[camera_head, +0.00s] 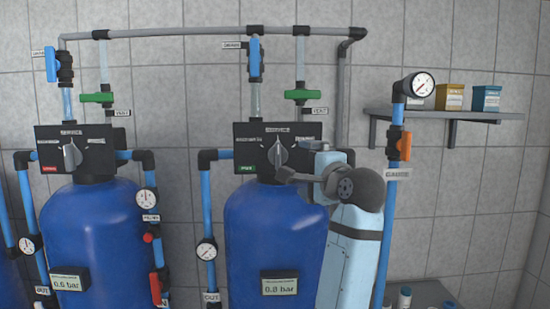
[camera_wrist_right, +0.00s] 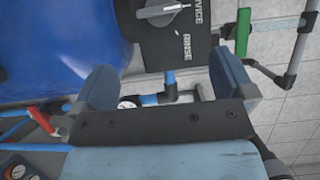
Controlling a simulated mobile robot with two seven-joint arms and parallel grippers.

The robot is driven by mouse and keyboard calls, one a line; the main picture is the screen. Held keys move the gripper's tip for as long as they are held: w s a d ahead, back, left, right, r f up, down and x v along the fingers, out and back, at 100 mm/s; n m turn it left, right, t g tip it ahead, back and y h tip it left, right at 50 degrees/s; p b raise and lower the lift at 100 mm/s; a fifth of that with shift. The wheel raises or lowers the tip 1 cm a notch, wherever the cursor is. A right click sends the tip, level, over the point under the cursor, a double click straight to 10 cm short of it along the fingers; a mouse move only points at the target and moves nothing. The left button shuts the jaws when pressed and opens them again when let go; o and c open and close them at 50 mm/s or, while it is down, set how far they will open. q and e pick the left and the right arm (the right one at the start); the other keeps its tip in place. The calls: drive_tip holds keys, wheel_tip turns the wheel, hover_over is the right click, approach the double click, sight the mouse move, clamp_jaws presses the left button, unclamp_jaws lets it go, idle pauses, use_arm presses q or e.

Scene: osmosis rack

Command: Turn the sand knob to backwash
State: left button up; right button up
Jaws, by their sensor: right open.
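Two black control heads with grey knobs sit on blue tanks. The left knob (camera_head: 72,155) and the right knob (camera_head: 278,153) both stand about upright, toward the top label. The left panel has a red tag and the right panel a green one; the tags are too small to read, so I cannot tell which is sand. My right gripper (camera_head: 284,175) is at the lower right of the right panel. In the right wrist view the open gripper (camera_wrist_right: 168,82) has nothing between its fingers. A knob (camera_wrist_right: 163,11) beside SERVICE and RINSE lettering shows beyond them. My left gripper is not in view.
A blue pipe with a gauge (camera_head: 417,85) and an orange valve (camera_head: 405,146) stands right of my arm. Green valve handles (camera_head: 297,95) hang above the heads. A wall shelf (camera_head: 450,114) holds small boxes at the right.

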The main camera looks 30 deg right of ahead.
sight(280, 158)
drive_tip(key=w+p, duration=0.1)
drive_tip(key=w, duration=0.3)
drive_tip(key=w+d+p, duration=0.1)
drive_tip(key=w, duration=0.3)
drive_tip(key=w+d+p, duration=0.1)
drive_tip(key=w, duration=0.3)
drive_tip(key=shift+w, duration=0.6)
drive_tip(key=shift+f, duration=0.1)
drive_tip(key=shift+c, duration=0.7)
drive_tip(key=c, duration=0.7)
